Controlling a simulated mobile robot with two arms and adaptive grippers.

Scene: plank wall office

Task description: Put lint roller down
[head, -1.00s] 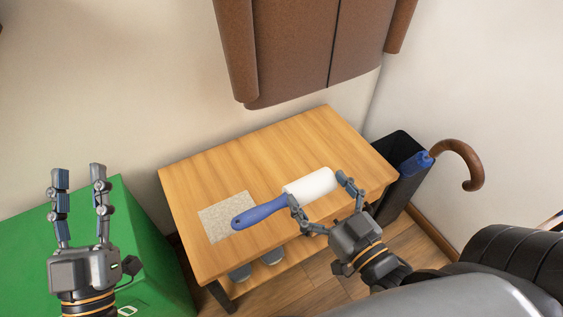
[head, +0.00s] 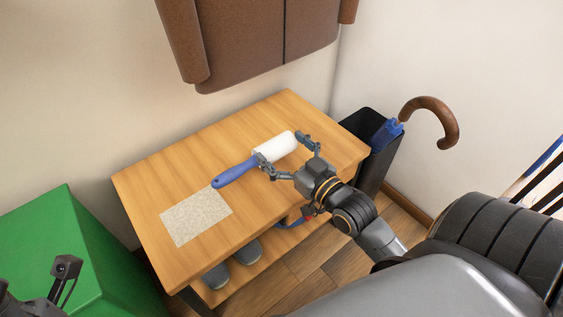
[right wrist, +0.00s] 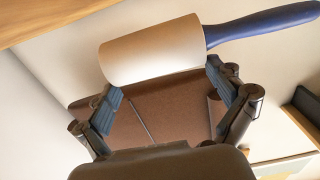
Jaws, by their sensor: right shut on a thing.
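The lint roller (head: 273,147) has a white cylinder and a blue handle. It is over the wooden table (head: 180,175), its handle pointing left toward a speckled grey mat (head: 196,216). My right gripper (head: 282,149) is shut on the white cylinder. In the right wrist view the roller (right wrist: 152,50) lies across the fingers of this gripper (right wrist: 165,80), handle to the right. I cannot tell how much gap there is between roller and tabletop. My left gripper (head: 62,280) shows only partly at the lower left, away from the table; its opening is unclear.
A brown upholstered thing (head: 260,45) hangs on the wall above the table. A black bin (head: 372,165) with a blue umbrella (head: 415,125) stands right of the table. A green box (head: 70,245) is at left. Grey shoes (head: 216,277) sit on the lower shelf.

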